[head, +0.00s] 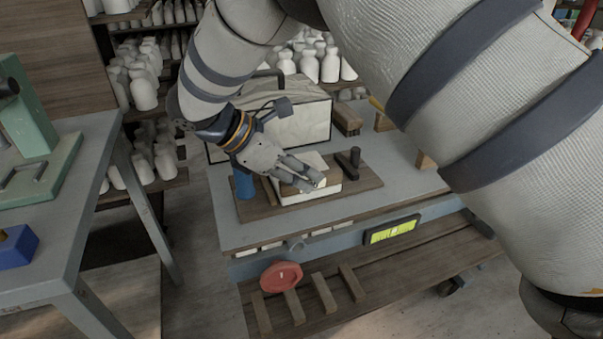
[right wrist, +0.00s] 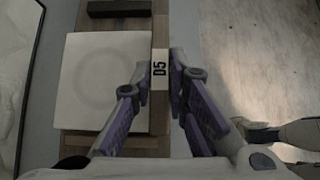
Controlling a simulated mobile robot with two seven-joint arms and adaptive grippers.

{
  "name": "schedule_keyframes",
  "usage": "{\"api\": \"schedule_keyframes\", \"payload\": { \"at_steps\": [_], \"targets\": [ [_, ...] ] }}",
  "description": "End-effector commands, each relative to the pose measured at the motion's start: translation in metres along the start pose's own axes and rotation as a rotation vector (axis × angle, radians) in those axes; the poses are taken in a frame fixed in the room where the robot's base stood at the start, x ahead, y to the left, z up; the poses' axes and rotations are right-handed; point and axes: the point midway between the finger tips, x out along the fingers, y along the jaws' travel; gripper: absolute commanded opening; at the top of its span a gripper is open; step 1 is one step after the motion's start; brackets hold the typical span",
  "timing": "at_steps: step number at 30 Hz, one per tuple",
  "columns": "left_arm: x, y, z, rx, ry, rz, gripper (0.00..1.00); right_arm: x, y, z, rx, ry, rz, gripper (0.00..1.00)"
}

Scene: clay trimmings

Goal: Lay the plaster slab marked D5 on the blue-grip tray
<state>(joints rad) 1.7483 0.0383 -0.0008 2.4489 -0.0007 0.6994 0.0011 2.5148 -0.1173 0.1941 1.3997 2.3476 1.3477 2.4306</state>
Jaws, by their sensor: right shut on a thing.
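My right gripper (head: 315,183) comes in from above, over the wooden tray (head: 362,186) on the grey cart. Its fingers (right wrist: 160,95) are shut across a narrow brown strip with a white label reading D5 (right wrist: 159,69), part of the plaster slab. A pale square face (right wrist: 102,82) with a faint ring lies directly left of the strip in the right wrist view. In the head view the slab's white side (head: 300,197) shows below the fingers, over the tray; I cannot tell whether it touches. The tray has a blue grip (head: 244,184) at its left end. My left gripper is out of view.
A large pale panel case (head: 290,125) stands behind. Wooden blocks (head: 347,119) are at the cart's back. A green-faced level (head: 392,230) and red disc (head: 281,276) are at the front. A grey table (head: 88,150) is left.

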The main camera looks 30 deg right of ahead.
Motion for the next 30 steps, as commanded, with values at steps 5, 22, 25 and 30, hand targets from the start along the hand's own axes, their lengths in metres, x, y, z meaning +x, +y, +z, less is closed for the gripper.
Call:
{"api": "schedule_keyframes", "payload": {
  "at_steps": [5, 22, 25, 30],
  "targets": [
    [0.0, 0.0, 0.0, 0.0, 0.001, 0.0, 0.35, 0.001, 0.001, 0.0, 0.003, 0.0, 0.004, 0.0],
    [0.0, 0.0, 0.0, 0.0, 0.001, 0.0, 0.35, 0.001, 0.001, 0.0, 0.003, 0.001, 0.003, 0.35],
    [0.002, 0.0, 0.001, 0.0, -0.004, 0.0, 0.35, -0.014, 0.002, -0.001, 0.004, 0.001, 0.006, 0.35],
    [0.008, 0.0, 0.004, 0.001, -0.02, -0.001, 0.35, -0.06, 0.002, -0.003, 0.001, 0.002, 0.005, 0.35]
  ]
}}
